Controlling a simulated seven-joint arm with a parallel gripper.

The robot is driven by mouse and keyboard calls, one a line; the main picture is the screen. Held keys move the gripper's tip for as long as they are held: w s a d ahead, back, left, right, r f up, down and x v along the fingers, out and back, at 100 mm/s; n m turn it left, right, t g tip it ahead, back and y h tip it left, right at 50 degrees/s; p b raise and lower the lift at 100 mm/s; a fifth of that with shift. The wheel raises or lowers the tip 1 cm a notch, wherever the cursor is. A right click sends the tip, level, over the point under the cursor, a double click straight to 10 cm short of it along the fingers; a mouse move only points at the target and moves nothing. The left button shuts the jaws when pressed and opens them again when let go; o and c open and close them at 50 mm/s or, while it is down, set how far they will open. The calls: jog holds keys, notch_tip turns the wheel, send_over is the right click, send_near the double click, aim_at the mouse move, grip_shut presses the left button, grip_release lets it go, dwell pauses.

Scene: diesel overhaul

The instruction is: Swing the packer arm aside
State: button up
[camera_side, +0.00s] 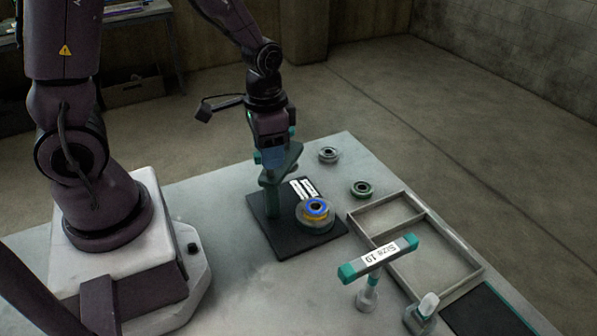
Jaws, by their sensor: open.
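A round grey holder (314,222) stands on the front right of the plate, with blue and yellow rings (316,208) on top. The bar's far end does not appear to cover these rings.
Two loose ring parts, one grey (328,155) and one greenish (361,189), lie behind. A divided tray (465,262) is at right. A teal T-handle labelled Size 19 (378,257) stands in front, beside a small pale-topped part (428,305) and a dark mat (487,312).

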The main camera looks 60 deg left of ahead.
jog(key=shift+r, duration=2.75)
jog(key=shift+r, duration=1.95)
jog(key=shift+s+f, duration=0.1)
jog(key=s+d+r+n+t, duration=0.1)
jog(key=s+d+r+t, duration=0.3)
jog(key=s+r, duration=0.3)
jog(key=shift+s+r+n+t, duration=0.35)
jog(key=shift+r+t, duration=0.45)
jog(key=shift+r, duration=0.65)
